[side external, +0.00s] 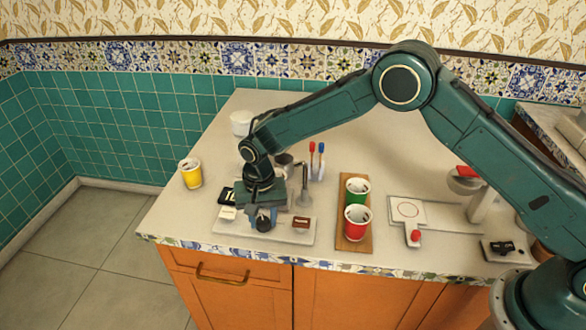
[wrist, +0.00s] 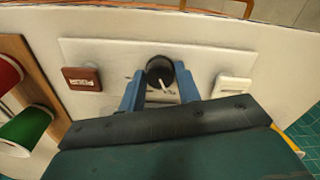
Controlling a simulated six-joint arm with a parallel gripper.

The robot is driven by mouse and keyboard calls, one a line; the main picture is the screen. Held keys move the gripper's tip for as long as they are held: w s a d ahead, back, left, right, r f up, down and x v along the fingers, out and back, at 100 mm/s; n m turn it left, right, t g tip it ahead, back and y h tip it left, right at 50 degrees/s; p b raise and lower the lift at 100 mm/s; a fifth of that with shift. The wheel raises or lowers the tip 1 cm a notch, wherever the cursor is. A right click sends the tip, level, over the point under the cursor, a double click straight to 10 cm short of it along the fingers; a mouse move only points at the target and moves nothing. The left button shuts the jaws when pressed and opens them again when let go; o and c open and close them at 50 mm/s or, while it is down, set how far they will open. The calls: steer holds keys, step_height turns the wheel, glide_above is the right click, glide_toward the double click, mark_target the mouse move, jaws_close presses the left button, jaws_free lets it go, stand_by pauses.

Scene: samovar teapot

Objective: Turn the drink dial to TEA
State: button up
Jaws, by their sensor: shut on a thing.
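The drink dial (wrist: 160,70) is a round black knob with a white pointer, on a pale panel (wrist: 210,58). In the wrist view the pointer aims down, towards small lettering that is partly hidden and that I cannot read. My gripper (wrist: 159,84) has its two blue fingers on either side of the dial, shut on it. In the side view my gripper (side external: 264,212) is low over the panel (side external: 275,235), with the dial (side external: 263,224) at its fingertips.
A brown button marked POUR (wrist: 82,78) and a white switch (wrist: 235,88) flank the dial. Red (side external: 357,224) and green (side external: 357,190) cups stand on a wooden tray (side external: 344,243). A yellow cup (side external: 190,174) stands at the counter's left.

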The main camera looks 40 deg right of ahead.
mark_target(263, 220)
steer(key=o, duration=1)
steer(key=shift+r, duration=0.1)
step_height(263, 220, up, 14)
steer(key=shift+f, duration=0.15)
stand_by(0.5)
